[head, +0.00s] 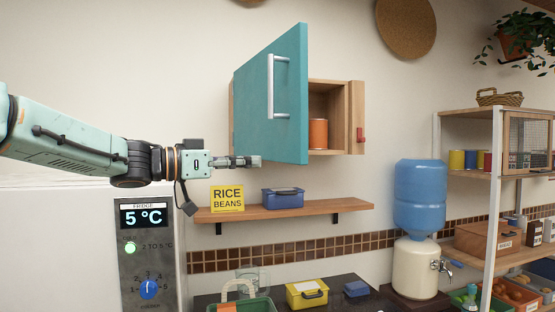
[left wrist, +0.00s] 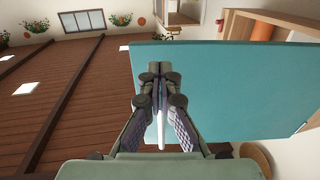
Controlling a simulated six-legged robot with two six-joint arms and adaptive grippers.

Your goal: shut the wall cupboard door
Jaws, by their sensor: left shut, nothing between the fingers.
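The wall cupboard (head: 356,105) is a wooden box on the wall. Its teal door (head: 262,105) stands open, swung outward from the left side, with a silver bar handle (head: 278,88) on its face. An orange can (head: 318,133) shows inside. My left gripper (head: 256,161) is shut and empty, at the door's lower left in the head view. In the left wrist view the closed fingers (left wrist: 159,70) overlap the teal door (left wrist: 235,90); I cannot tell whether they touch it. My right gripper is not in view.
A shelf (head: 345,206) below holds a yellow rice-and-beans box (head: 227,198) and a blue box (head: 283,198). A fridge (head: 150,270) stands at lower left. A blue water dispenser (head: 420,195) and a rack (head: 470,113) stand right.

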